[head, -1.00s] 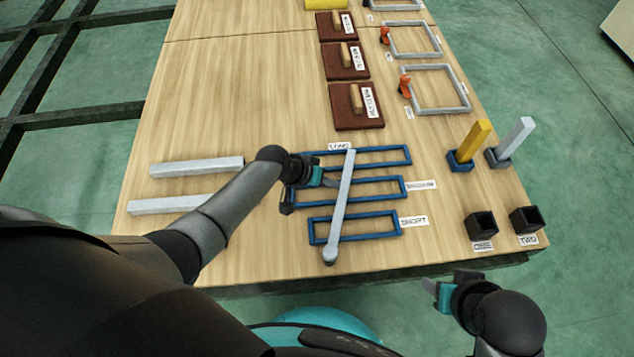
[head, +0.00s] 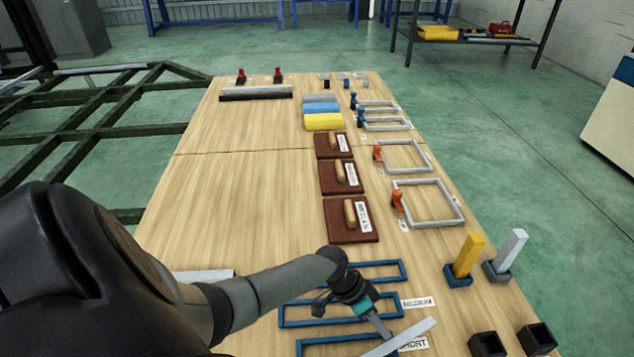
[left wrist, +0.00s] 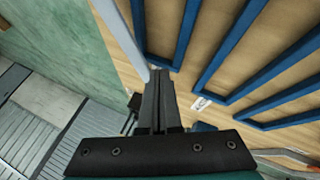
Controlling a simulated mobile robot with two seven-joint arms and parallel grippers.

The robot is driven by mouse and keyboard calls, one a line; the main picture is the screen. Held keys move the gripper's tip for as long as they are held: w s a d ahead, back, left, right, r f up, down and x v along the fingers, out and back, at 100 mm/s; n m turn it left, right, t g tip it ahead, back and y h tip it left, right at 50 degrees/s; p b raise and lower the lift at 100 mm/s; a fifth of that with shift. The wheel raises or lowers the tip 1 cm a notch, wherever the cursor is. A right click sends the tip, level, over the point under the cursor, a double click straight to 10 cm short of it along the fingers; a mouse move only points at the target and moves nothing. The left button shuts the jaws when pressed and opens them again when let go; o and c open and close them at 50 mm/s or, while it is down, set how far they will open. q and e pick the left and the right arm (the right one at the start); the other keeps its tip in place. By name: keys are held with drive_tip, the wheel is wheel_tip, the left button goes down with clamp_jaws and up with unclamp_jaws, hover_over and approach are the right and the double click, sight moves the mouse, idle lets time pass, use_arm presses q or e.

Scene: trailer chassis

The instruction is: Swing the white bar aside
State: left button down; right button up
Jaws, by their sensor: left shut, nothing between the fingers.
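The white bar (head: 412,335) lies slanted over the nearest blue frame (head: 330,343), the one labelled SHORT, and partly covers that label. Its near end is cut off by the bottom edge of the head view. My left gripper (head: 386,332) is shut and empty, its fingertips low at the bar's far-left side; I cannot tell if they touch it. In the left wrist view the shut fingers (left wrist: 158,75) point down beside the pale bar (left wrist: 121,40). The middle blue frame (head: 290,313) and the far blue frame (head: 404,270) are clear of the bar. My right gripper is out of view.
Dark bins (head: 487,344) and a yellow block in a blue holder (head: 465,260) stand to the right. Brown boards with handles (head: 345,208) lie beyond the frames. A pale bar (head: 205,275) lies at left, partly hidden by my arm. The table's left part is open.

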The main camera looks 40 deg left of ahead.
sight(393, 349)
use_arm(q)
drive_tip(key=shift+m+g, duration=0.5)
drive_tip(key=shift+m, duration=0.3)
drive_tip(key=d, duration=0.2)
drive_tip(key=s+d, duration=0.1)
drive_tip(key=d, duration=0.1)
drive_tip(key=shift+s+d, duration=0.1)
drive_tip(key=shift+d, duration=0.15)
drive_tip(key=shift+s+d+m+g, duration=0.25)
drive_tip(key=shift+d+m, duration=0.1)
drive_tip(key=shift+d, duration=0.15)
drive_tip(key=shift+s+d+m+g, duration=0.25)
drive_tip(key=shift+d+m, duration=0.1)
drive_tip(key=shift+d, duration=0.15)
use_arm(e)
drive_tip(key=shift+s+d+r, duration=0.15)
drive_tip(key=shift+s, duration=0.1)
use_arm(q)
drive_tip(key=shift+d, duration=0.15)
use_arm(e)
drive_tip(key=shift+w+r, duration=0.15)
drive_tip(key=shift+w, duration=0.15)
